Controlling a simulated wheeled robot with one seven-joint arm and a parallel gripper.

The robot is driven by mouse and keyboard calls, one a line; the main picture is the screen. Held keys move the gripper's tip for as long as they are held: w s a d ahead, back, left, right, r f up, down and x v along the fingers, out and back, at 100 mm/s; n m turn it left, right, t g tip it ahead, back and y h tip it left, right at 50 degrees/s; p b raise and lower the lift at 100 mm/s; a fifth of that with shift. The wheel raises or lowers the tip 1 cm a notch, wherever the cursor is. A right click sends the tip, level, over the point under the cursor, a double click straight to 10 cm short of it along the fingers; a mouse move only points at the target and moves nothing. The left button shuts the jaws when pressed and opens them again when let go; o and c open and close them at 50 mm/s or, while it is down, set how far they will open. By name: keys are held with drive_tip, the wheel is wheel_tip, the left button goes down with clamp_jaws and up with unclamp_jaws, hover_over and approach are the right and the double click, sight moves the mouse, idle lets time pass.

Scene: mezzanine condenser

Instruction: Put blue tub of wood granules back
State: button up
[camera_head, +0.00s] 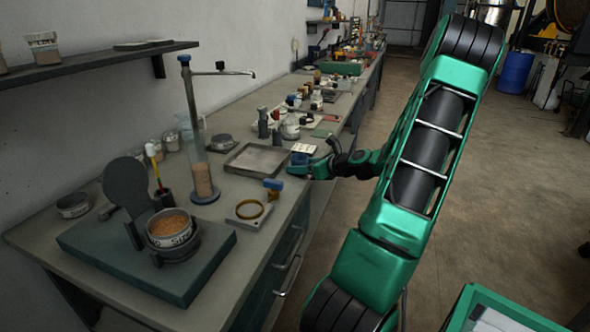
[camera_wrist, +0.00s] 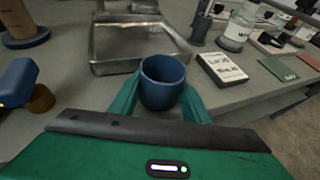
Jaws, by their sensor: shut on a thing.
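A small blue tub (camera_wrist: 162,82) is between the two green fingers of my gripper (camera_wrist: 160,98) in the wrist view. The fingers press on it from both sides and it looks upright. Its inside looks dark blue, and I cannot make out any granules. In the head view the tub (camera_head: 299,159) shows small, by the bench's front edge, just right of a shallow metal tray (camera_head: 257,160). My gripper (camera_head: 303,168) reaches it there from the right. I cannot tell whether the tub touches the bench top.
A blue-topped object (camera_head: 273,187) and a brass-coloured ring on a plate (camera_head: 249,210) are near the front edge. A clear column of granules (camera_head: 201,175) stands behind them. Bottles crowd the bench beyond.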

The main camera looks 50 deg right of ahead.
drive_tip(key=shift+f, duration=0.15)
drive_tip(key=o, duration=1.1)
drive_tip(key=shift+c, duration=0.2)
drive_tip(key=shift+r, duration=0.2)
drive_tip(key=v, duration=1.2)
drive_tip(key=shift+f, duration=0.1)
